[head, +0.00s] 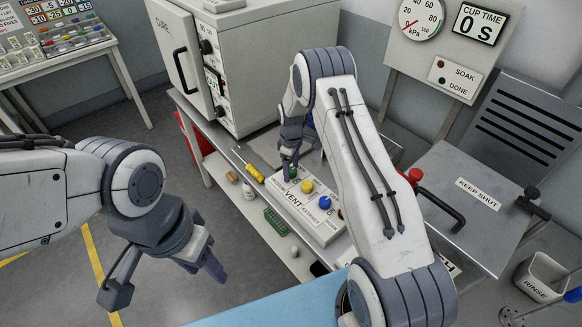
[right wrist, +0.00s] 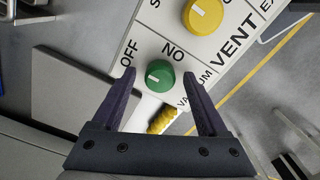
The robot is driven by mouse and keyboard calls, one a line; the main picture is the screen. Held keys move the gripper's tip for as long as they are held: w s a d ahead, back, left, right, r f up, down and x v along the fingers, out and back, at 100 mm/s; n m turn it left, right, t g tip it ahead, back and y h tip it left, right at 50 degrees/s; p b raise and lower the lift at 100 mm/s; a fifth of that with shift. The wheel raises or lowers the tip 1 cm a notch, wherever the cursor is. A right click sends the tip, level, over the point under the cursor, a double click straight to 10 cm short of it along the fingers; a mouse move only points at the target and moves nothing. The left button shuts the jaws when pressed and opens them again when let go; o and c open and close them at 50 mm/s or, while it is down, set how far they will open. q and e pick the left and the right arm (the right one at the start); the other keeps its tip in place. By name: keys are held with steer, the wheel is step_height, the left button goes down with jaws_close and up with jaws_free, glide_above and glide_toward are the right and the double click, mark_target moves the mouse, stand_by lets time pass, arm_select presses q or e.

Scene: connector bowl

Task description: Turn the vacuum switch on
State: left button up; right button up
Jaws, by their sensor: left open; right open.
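The vacuum switch is a green knob (right wrist: 160,76) on a white panel (right wrist: 150,40), with the labels "OFF", "ON" and part of "VACUUM" around it. A short white mark shows on the knob's left side, towards the "OFF" side. My right gripper (right wrist: 160,95) is open, its fingers either side of the knob in the right wrist view; I cannot tell whether they touch it. In the head view my right gripper (head: 290,165) is over the panel's far left corner and the knob is mostly hidden. My left gripper (head: 208,265) is open, empty, away from the panel over the floor.
A yellow knob (head: 307,186) and a blue knob (head: 325,202) sit on the same panel, near "VENT". A yellow-handled screwdriver (head: 254,173) lies left of the panel. A cure oven (head: 255,70) stands behind. A lidded grey box (head: 465,200) is at right.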

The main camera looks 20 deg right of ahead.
jaws_close()
steer(key=m+b, duration=0.2)
steer(key=m, duration=0.1)
steer(key=shift+f+m+b, duration=0.15)
steer(key=shift+m+b, duration=0.15)
steer(key=shift+m, duration=0.1)
steer(key=m+b, duration=0.2)
steer(key=m, duration=0.2)
steer(key=m+b, duration=0.1)
steer(key=m, duration=0.4)
steer(key=m+b, duration=0.1)
steer(key=m, duration=0.4)
steer(key=shift+s, duration=0.1)
stand_by(0.4)
